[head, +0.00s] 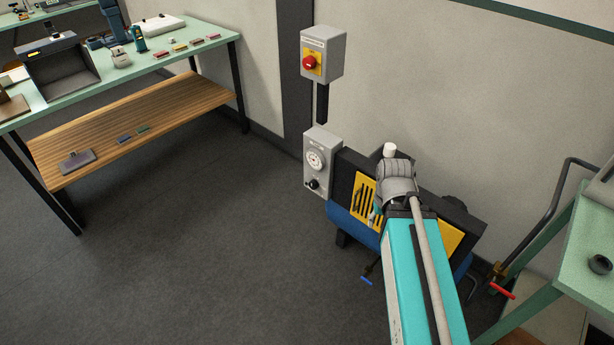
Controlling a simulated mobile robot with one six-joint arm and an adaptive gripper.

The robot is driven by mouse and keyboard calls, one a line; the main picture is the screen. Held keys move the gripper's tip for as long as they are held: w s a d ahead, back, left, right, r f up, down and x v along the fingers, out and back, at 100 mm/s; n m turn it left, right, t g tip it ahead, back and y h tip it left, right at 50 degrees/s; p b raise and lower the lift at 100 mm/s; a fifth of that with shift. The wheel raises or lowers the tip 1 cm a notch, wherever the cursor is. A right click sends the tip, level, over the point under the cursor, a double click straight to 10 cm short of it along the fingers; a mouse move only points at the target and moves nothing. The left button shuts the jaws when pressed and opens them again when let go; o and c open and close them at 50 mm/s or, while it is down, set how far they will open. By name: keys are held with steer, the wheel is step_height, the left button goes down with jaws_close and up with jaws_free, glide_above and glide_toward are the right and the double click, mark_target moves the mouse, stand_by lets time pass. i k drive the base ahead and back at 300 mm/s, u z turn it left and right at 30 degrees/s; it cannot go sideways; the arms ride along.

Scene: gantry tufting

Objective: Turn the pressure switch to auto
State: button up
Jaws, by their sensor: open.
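The pressure switch looks to be the grey box (317,161) with a round white-marked dial and a small black knob (313,184) below it, on the left end of the compressor (345,222). The knob's setting is too small to read. My gripper (374,215) is mostly hidden behind my grey wrist; only a small grey part shows, in front of the compressor's yellow grille. It is open, with nothing seen in it. It is to the right of the switch box and apart from it in the picture.
A green workbench (205,50) with a wooden shelf stands at left. Another green table (585,245) is at right. The floor left of the compressor is clear.

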mark_target(313, 184)
steer(key=z, duration=0.05)
steer(key=i, duration=0.85)
